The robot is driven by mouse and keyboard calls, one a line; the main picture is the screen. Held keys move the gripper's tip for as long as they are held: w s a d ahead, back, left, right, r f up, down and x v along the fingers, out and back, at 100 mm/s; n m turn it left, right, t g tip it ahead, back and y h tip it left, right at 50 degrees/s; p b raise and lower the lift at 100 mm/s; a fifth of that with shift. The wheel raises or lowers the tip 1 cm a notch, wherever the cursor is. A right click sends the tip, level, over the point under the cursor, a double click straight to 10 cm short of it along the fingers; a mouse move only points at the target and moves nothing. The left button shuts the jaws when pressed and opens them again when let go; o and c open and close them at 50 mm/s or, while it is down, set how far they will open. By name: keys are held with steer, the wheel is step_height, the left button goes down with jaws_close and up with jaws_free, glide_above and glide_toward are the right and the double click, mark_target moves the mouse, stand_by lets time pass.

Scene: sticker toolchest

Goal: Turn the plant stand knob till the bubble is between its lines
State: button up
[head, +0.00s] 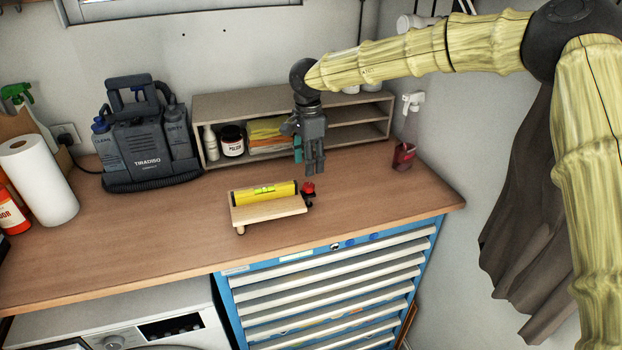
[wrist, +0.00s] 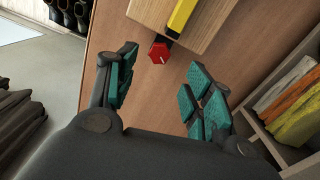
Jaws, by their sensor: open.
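The plant stand (head: 266,213) is a small wooden platform on the worktop, with a yellow spirit level (head: 264,193) lying on it. The level's green vial shows, but the bubble is too small to place against its lines. A red knob (head: 308,188) sits at the stand's right end; it also shows in the wrist view (wrist: 159,53) with a pale mark on its face. My gripper (head: 315,172) points down just above the knob. In the wrist view its teal-padded fingers (wrist: 160,85) are apart and empty, with the knob beyond the tips.
A wooden shelf (head: 240,102) with jars and cloths stands behind. A grey machine (head: 148,140) and a paper roll (head: 38,175) are at the left. A red cup (head: 403,156) stands at the right. The worktop in front of the stand is clear.

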mark_target(310, 184)
steer(key=shift+f+p, duration=1.3)
steer(key=shift+f, duration=2.3)
steer(key=shift+c, duration=0.2)
steer(key=c, duration=1)
steer(key=shift+w+d, duration=0.1)
